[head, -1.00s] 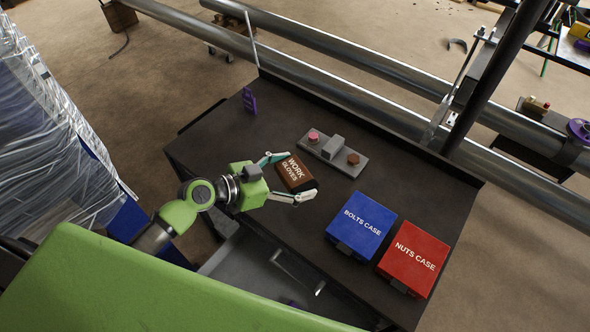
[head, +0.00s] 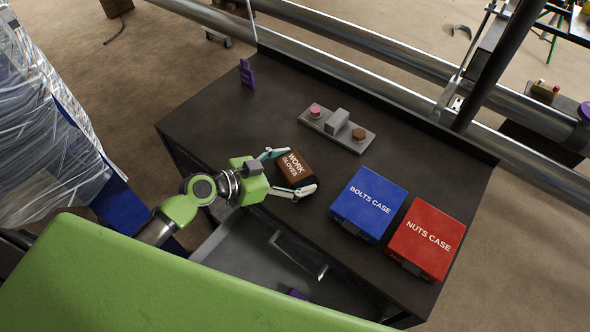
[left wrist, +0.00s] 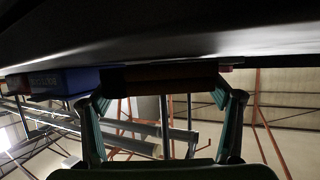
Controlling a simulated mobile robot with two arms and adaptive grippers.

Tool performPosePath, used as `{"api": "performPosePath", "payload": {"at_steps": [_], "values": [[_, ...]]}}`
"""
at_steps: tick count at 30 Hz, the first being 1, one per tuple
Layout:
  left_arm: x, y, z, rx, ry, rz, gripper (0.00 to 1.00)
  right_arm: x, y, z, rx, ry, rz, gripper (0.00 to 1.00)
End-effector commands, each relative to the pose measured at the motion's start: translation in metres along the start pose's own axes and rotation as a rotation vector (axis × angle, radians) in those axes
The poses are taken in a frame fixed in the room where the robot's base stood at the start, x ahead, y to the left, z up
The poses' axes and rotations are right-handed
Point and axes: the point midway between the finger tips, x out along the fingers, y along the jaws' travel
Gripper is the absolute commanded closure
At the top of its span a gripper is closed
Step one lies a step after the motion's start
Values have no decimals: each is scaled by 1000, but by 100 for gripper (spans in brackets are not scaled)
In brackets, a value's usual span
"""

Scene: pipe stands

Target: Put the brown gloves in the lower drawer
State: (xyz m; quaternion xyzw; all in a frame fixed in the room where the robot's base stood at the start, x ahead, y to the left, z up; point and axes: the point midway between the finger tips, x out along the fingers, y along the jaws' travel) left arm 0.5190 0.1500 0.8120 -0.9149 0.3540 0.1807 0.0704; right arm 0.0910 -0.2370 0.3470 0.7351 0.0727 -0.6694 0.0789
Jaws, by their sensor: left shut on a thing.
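The brown gloves are a brown box (head: 295,168) lettered "WORK GLOVES" in the head view. My left gripper (head: 291,173) is shut on it, one finger on each side, over the dark workbench top. In the left wrist view the brown box (left wrist: 172,75) spans the two fingertips, under the dark bench surface in that picture. A grey drawer (head: 235,250) stands open below the bench's front edge, partly hidden by my green body. I cannot tell from this view whether it is the lower one. My right gripper is not in view.
A blue bolts case (head: 368,203) and a red nuts case (head: 426,238) stand right of the gripper. A grey button box (head: 337,128) lies behind it, and a purple item (head: 246,74) stands at the back left. A small purple thing (head: 297,293) shows in the drawer.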

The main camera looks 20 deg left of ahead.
Motion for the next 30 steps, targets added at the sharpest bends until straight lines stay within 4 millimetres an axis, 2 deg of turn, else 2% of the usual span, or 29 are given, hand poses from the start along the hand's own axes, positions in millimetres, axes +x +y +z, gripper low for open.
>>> {"api": "performPosePath", "payload": {"at_steps": [26, 27, 30], "values": [[3, 0, 6, 1, 1, 0, 43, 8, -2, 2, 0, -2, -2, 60], [2, 0, 5, 1, 1, 0, 13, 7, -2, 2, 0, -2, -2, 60], [2, 0, 5, 1, 0, 0, 13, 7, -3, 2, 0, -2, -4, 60]]}}
